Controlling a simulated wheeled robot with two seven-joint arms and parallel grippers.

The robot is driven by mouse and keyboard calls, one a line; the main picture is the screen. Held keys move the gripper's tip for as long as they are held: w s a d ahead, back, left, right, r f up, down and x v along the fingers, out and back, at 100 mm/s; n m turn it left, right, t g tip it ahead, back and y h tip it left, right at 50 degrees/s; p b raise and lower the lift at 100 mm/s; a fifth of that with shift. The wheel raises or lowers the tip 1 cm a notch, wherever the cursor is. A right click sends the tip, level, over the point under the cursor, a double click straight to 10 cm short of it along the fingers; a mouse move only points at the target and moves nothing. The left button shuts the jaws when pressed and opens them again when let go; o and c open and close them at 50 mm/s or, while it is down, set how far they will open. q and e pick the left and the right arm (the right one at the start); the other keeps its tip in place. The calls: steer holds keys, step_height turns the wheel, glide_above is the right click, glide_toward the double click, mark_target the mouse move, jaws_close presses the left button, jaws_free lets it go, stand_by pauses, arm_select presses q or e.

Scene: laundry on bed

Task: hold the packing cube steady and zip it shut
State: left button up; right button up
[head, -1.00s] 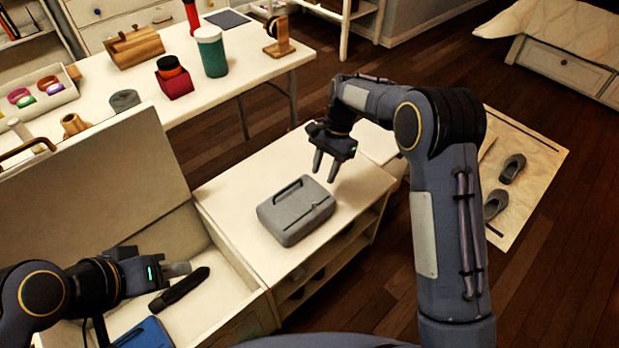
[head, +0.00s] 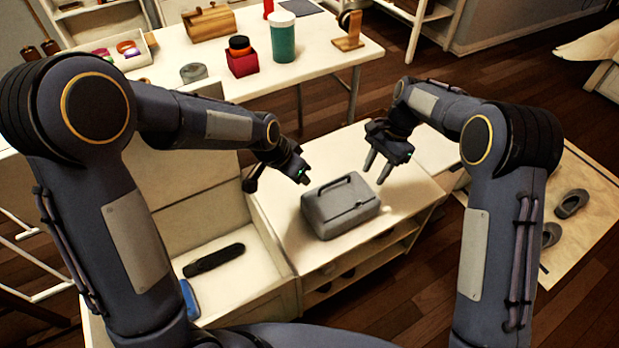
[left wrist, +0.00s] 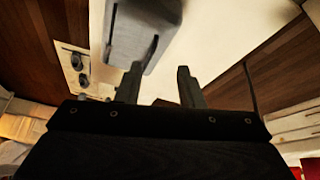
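The grey packing cube (head: 341,207) lies on the white shelf top in the head view, with a dark handle strip along its upper face. In the left wrist view the cube (left wrist: 140,38) shows at the top, beyond the fingers. My left gripper (head: 303,178) is just off the cube's back left corner, apart from it. Its two fingers (left wrist: 160,88) stand apart with nothing between them. My right gripper (head: 377,172) is above and behind the cube's right end, fingers apart and pointing down, empty. A small zip pull cannot be made out clearly.
The cube rests on a low white shelf unit (head: 405,205) with bare top around it. At left is an open white chest (head: 245,290) holding a dark item (head: 214,260). A white table (head: 330,62) with jars and boxes stands behind.

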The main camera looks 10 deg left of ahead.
arm_select(q)
steer(key=m, duration=0.1)
glide_toward(317, 197)
steer(key=x, duration=0.4)
steer(key=w+d+x, duration=0.1)
steer(key=x, duration=0.2)
steer(key=shift+r, duration=0.4)
steer(key=shift+c, duration=0.2)
jaws_close()
